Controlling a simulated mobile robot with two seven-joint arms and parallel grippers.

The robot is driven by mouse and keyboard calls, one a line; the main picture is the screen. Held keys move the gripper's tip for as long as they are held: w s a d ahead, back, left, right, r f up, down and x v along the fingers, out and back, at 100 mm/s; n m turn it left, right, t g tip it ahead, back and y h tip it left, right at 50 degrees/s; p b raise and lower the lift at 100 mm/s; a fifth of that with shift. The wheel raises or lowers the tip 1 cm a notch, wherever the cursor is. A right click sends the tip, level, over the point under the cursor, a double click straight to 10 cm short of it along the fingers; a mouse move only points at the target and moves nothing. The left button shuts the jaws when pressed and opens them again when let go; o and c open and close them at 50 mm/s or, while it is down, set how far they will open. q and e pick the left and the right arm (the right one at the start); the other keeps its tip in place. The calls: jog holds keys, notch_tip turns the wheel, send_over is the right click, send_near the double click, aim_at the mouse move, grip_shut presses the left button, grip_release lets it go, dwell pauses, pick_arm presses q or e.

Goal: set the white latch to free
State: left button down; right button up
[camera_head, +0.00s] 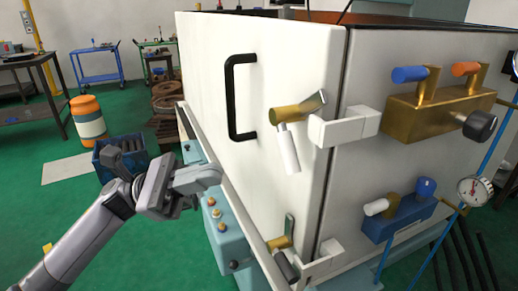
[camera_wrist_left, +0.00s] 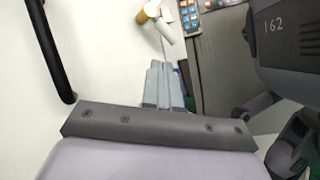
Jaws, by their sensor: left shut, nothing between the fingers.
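The white latch (camera_head: 290,148) is on the white cabinet door, right of the black door handle. Its white grip hangs down, slightly tilted, from a brass pivot, beside a white catch block (camera_head: 345,127). In the left wrist view the latch (camera_wrist_left: 160,23) shows at the top. My left gripper (camera_head: 208,176) is shut and empty, left of and below the latch, apart from it. Its closed fingers (camera_wrist_left: 162,86) point up in the wrist view, toward the latch with a gap between. My right gripper is not in view.
The black door handle (camera_head: 236,97) stands out from the door. A second, dark-gripped latch (camera_head: 286,263) sits low on the door. A brass block (camera_head: 425,112) and a blue block (camera_head: 395,220) with levers, and a gauge (camera_head: 471,190), are at right. A teal box (camera_head: 230,245) stands below.

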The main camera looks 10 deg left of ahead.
pick_arm(q)
jog(key=s+d+r+m+t+y+p, duration=0.1)
jog(key=d+r+m+t+p, duration=0.2)
jog(key=d+p, duration=0.5)
jog(key=shift+s+d+r+m+t+p, duration=0.3)
jog(key=shift+s+d+m+t+p, duration=0.1)
jog(key=shift+m+p, duration=0.25)
jog(key=shift+f, duration=0.1)
dwell(0.4)
jog(key=shift+s+n+t+b, duration=0.15)
jog(key=shift+n+t+b, duration=0.2)
jog(key=shift+b, duration=0.15)
